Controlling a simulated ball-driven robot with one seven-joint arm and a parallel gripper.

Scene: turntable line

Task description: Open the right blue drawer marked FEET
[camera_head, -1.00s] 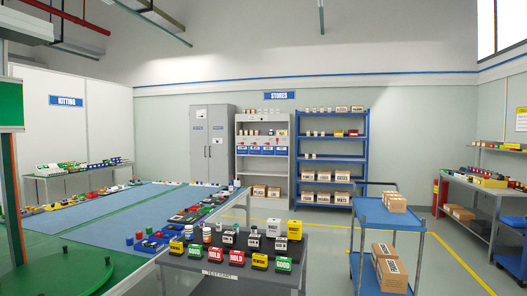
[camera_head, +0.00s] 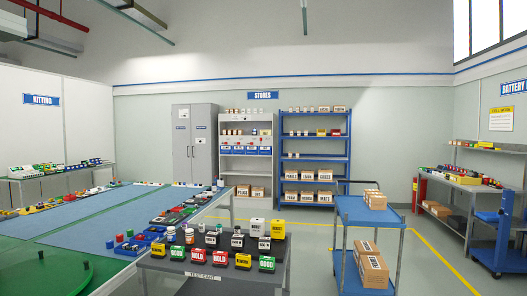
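A row of blue-fronted drawers (camera_head: 245,151) with white labels sits in the grey shelf unit (camera_head: 246,173) under the STORES sign (camera_head: 263,95), at the back wall. The rightmost blue front (camera_head: 265,151) is at the row's right end. The lettering is too small to read, so I cannot tell which one is marked FEET. The drawers look closed. My gripper is not in view.
A grey test cart (camera_head: 200,279) with several coloured blocks stands close in front. A blue trolley (camera_head: 368,211) with boxes stands to its right. A large table (camera_head: 95,215) fills the left. Floor (camera_head: 310,235) is open between cart and trolley.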

